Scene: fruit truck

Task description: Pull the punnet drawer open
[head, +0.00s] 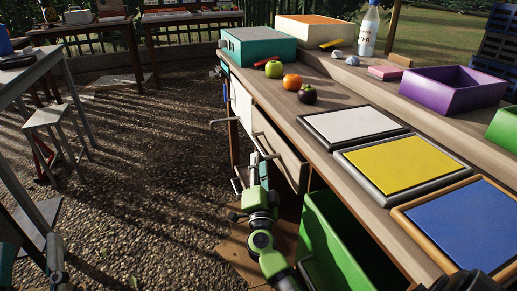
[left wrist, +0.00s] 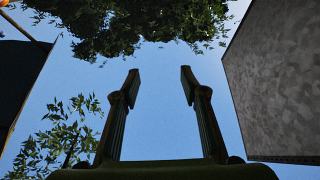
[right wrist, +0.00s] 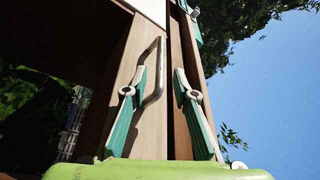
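The punnet drawer has a plain wooden front (head: 280,150) under the long wooden counter. My right gripper (head: 257,166) is low beside this front in the head view. In the right wrist view its green fingers are apart, and a grey bar handle (right wrist: 157,75) on the wooden front (right wrist: 128,75) shows between them, nearer the left finger. I cannot tell whether a finger touches the handle. My left gripper (left wrist: 161,80) is open and empty, with sky between its fingers in the left wrist view. It is not clearly visible in the head view.
White (head: 352,124), yellow (head: 403,164) and blue (head: 466,222) panels lie on the counter, with several fruits and a teal box (head: 257,47) farther back. A green crate (head: 330,245) stands below, right of my right arm.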

